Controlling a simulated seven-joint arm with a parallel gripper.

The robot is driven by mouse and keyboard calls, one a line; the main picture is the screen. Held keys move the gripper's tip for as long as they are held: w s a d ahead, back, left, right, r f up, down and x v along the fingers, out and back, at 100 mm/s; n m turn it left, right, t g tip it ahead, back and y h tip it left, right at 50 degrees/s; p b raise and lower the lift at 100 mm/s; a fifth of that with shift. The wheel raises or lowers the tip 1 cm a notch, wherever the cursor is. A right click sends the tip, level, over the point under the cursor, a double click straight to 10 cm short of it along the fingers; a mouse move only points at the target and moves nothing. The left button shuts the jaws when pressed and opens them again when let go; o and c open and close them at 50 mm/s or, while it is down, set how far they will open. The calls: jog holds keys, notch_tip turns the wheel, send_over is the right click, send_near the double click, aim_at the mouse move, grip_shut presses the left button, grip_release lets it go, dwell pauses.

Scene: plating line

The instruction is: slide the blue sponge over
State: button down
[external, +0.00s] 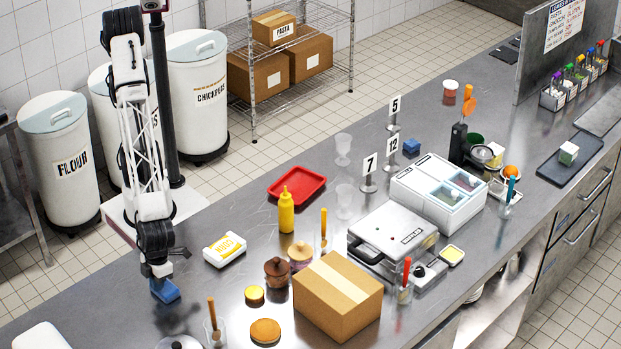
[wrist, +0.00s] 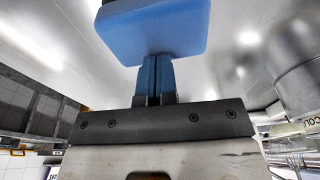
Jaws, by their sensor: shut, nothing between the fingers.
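The blue sponge (external: 165,291) lies on the steel counter at the left, near its back edge. My gripper (external: 158,275) points down right at the sponge, with its fingers closed together and nothing between them. In the wrist view, the sponge (wrist: 155,30) fills the top middle, just beyond the fingertips (wrist: 157,60). The fingertips overlap the sponge's edge in the picture; I cannot tell whether they touch it. Part of the sponge is cut off by the top of the wrist view.
A white labelled tub (external: 225,250), a mustard bottle (external: 286,212) and a cardboard box (external: 338,297) stand to the right. A glass with a wooden-handled tool (external: 214,328) stands in front. Another small blue block (external: 411,147) lies far back.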

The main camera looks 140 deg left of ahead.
aim_at(211, 253)
jog(key=a, duration=0.3)
jog(key=a+f, duration=0.1)
jog(key=a, duration=0.5)
jog(key=shift+s+a+f, duration=0.2)
jog(key=shift+s+a, duration=0.15)
jog(key=shift+s, duration=0.05)
jog(key=shift+w+d+r, duration=0.1)
jog(key=shift+w+r, duration=0.05)
jog(key=shift+r, duration=0.85)
jog(key=shift+r, duration=0.15)
jog(key=shift+r, duration=0.15)
jog(key=shift+a, duration=6)
jog(key=shift+r, duration=0.1)
